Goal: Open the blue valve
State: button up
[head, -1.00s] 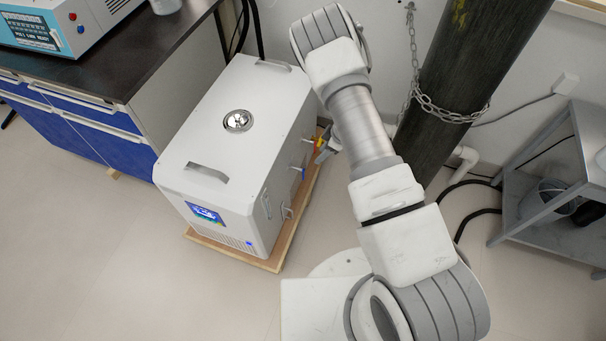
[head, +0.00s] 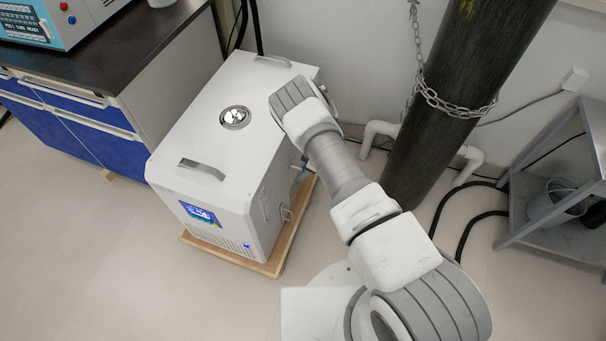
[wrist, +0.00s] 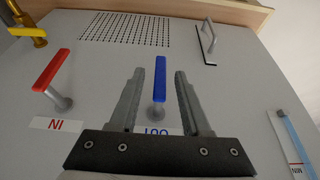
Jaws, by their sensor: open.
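The blue valve (wrist: 160,78) is a blue lever on a metal stem on the side panel of the white machine (head: 222,122). In the wrist view it stands upright in the picture, between the two fingers of my gripper (wrist: 158,88). The fingers are open, one on each side of the lever, with a visible gap to both; I cannot tell how deep they reach around it. A label below the lever is partly hidden by my gripper. In the head view my arm covers part of the machine's side, and my gripper is not clearly visible there.
A red lever (wrist: 52,74) is left of the blue one, and a yellow lever (wrist: 28,31) is at the upper left. A metal handle (wrist: 208,38) is at the upper right. A dark chained cylinder (head: 450,100) stands right of the machine, with a grey shelf (head: 560,185) beyond.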

jog(key=shift+a+f, duration=0.15)
jog(key=shift+f, duration=0.1)
grip_shut()
